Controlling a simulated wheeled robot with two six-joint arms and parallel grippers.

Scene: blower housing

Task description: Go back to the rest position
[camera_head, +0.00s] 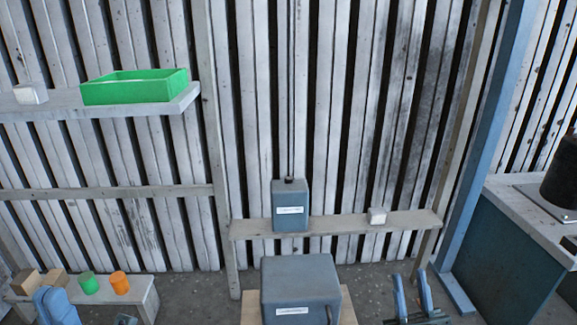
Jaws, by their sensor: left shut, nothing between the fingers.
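My left arm (55,305) shows as a blue link at the lower left edge. A small dark tip beside it at the bottom edge looks like my left gripper (125,320); it is shut and empty, and mostly cut off. Two blue upright parts with a dark piece at their foot, at the lower right, seem to belong to my right arm (425,292). The fingers of the right gripper cannot be made out there. Neither arm is seen touching any object.
A large grey box (300,287) stands at the bottom centre. A smaller grey housing (290,205) and a white cube (377,216) are on a shelf (335,225). A green tray (135,87) is on the upper shelf. A low bench (148,298) holds coloured cylinders. A workbench (520,220) stands right.

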